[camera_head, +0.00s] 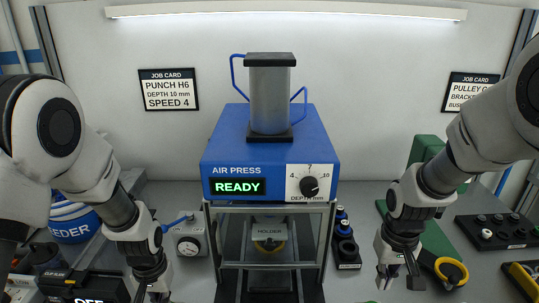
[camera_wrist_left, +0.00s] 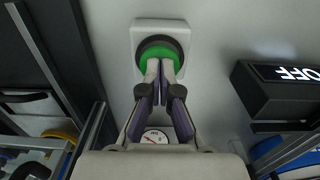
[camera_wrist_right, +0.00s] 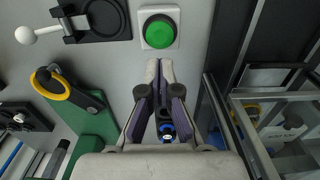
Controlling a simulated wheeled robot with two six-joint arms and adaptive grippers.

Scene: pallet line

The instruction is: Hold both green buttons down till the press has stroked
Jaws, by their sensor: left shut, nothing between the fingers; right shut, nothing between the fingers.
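The blue air press (camera_head: 226,150) stands in the middle and its display reads READY in green. One green button (camera_wrist_left: 152,50) sits on a white square base in the left wrist view. My left gripper (camera_wrist_left: 160,66) is shut, with its tips over the lower part of that button; I cannot tell whether they press it. The other green button (camera_wrist_right: 158,31) shows whole in the right wrist view. My right gripper (camera_wrist_right: 160,68) is shut and empty, its tips a little short of that button in the picture. It also shows in the head view (camera_head: 398,278).
The press has a clear-sided guard frame with a holder (camera_head: 269,233) inside. A dark box marked OFF (camera_wrist_left: 285,90) lies near the left button. A green block with a yellow ring (camera_wrist_right: 60,90) and a white-knobbed lever (camera_wrist_right: 25,36) are near the right button.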

